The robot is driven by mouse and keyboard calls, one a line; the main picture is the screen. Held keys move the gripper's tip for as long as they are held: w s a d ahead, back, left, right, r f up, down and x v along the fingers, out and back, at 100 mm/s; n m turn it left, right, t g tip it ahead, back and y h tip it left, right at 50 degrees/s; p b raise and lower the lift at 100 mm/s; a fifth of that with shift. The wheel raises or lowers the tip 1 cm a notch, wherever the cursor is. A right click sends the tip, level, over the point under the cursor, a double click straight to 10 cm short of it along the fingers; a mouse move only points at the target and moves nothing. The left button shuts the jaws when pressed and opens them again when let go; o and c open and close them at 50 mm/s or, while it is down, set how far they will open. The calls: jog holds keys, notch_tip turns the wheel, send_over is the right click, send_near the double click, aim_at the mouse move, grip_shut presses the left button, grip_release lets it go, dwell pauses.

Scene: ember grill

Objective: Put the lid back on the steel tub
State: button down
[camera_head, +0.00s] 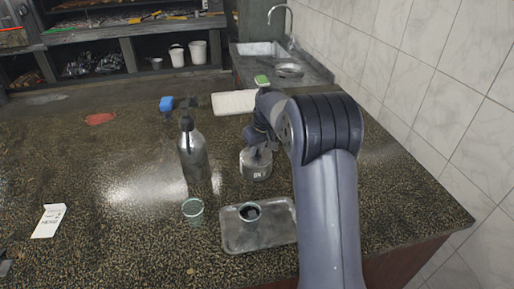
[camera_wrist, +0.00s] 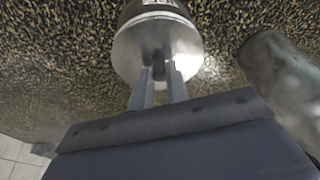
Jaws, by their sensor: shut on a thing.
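The steel tub (camera_head: 257,174), a small grey cylinder with a dark label, stands upright on the speckled counter right of the bottle. My gripper (camera_head: 259,148) is right over its top. In the wrist view the fingers (camera_wrist: 159,72) are shut at the middle of the round grey metal lid (camera_wrist: 128,50). The grip point itself is mostly hidden by the fingers. The lid lies flat over the tub, whose labelled side (camera_wrist: 163,4) shows at the top edge. I cannot tell whether the lid is touching the rim.
A dark bottle (camera_head: 194,155) stands close left of the tub. A cup (camera_head: 193,211) and a grey tray (camera_head: 240,240) holding a small dark-topped container (camera_head: 250,211) are in front. A white board (camera_head: 234,102) lies behind. The counter's left side is mostly clear.

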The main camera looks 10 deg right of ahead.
dwell(0.4)
jog(key=c, duration=0.8)
grip_release()
jog(key=shift+r, duration=0.1)
jog(key=shift+r+p, duration=2.6)
jog(key=shift+r, duration=0.8)
grip_shut()
jog(key=shift+f, duration=0.3)
